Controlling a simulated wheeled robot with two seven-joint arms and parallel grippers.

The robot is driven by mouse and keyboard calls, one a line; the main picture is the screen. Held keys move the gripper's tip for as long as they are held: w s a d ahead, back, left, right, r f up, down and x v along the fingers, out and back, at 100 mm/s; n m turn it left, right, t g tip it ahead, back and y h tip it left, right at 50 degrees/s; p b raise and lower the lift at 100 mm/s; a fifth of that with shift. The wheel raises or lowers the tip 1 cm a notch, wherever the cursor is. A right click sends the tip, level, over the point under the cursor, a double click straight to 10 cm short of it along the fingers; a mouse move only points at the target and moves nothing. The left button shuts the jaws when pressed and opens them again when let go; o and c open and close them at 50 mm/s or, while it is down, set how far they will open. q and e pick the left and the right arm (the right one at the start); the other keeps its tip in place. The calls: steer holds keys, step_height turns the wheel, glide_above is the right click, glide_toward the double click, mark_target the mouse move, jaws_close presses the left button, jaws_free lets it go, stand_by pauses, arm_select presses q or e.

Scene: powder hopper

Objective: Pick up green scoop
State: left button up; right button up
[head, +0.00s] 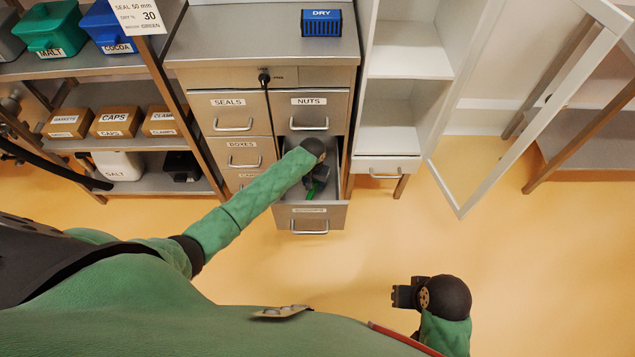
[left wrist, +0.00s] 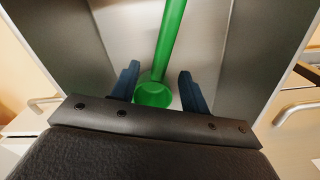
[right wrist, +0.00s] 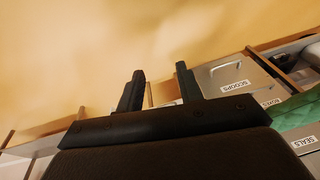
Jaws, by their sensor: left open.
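The green scoop (head: 311,192) lies in an open drawer (head: 325,217) of the metal cabinet, partly hidden by my left gripper in the head view. In the left wrist view its round bowl (left wrist: 152,94) sits between my fingers and its handle runs up and away. My left gripper (left wrist: 157,85) is open, reaching down into the drawer, with a gap on both sides of the scoop. My right gripper (head: 398,294) hangs over the floor at the lower right, far from the drawer. Its two fingers (right wrist: 160,88) stand apart with nothing between them.
The cabinet's other drawers, such as the NUTS drawer (head: 312,114), are shut. A white cabinet (head: 405,100) stands right of it with its glass door (head: 500,120) swung out. A shelf with bins and boxes (head: 110,122) is at left. The floor at right is clear.

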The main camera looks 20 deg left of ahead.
mark_target(313, 191)
arm_select(q)
steer(key=shift+w+f+p, duration=0.1)
steer(key=shift+f+p, duration=0.2)
steer(key=shift+f, duration=2.1)
jaws_close()
